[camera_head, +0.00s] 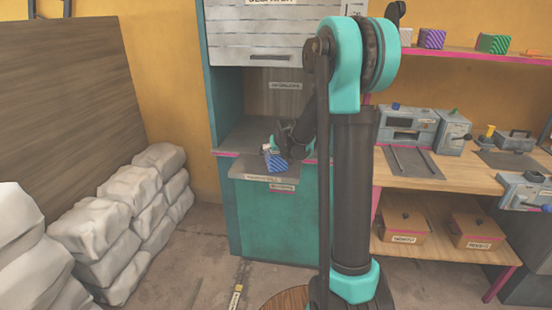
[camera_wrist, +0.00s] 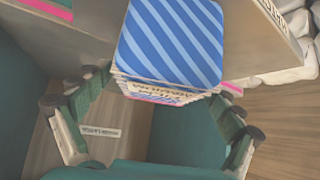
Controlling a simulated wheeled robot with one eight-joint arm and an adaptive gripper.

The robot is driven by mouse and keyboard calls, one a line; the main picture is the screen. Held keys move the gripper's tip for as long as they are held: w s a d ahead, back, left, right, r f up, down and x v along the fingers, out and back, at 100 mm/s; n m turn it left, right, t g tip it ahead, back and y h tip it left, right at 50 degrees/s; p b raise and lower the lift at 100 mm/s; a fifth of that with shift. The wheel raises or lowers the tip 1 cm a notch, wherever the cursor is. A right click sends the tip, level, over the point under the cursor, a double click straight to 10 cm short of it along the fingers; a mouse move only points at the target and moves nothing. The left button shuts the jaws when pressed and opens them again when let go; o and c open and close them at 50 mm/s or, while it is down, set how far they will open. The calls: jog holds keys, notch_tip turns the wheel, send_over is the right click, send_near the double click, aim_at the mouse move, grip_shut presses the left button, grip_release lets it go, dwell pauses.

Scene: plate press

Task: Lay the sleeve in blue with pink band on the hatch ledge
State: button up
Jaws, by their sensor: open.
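The sleeve (camera_head: 275,158) is a small block with blue and white diagonal stripes; it also shows large in the wrist view (camera_wrist: 170,42), with lettering and a pink strip on its near side. It appears to rest on the hatch ledge (camera_head: 252,178), a grey shelf with a label on its front edge, on the teal cabinet. The ledge also shows in the wrist view (camera_wrist: 256,52). My gripper (camera_head: 284,143) is right at the sleeve. In the wrist view its fingers (camera_wrist: 158,100) stand spread, one on each side of the sleeve; contact cannot be told.
A grey shutter (camera_head: 265,38) hangs over the hatch opening. A wooden bench (camera_head: 440,180) with grey machines stands at the right, with two orange boxes (camera_head: 403,227) below. Striped blocks sit on the pink-edged shelf (camera_head: 463,54). White sacks (camera_head: 110,225) are piled at the left.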

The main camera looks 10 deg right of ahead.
jog(key=shift+w+f, duration=0.5)
jog(key=shift+f, duration=0.05)
jog(key=c, duration=1.6)
jog(key=shift+r, duration=0.15)
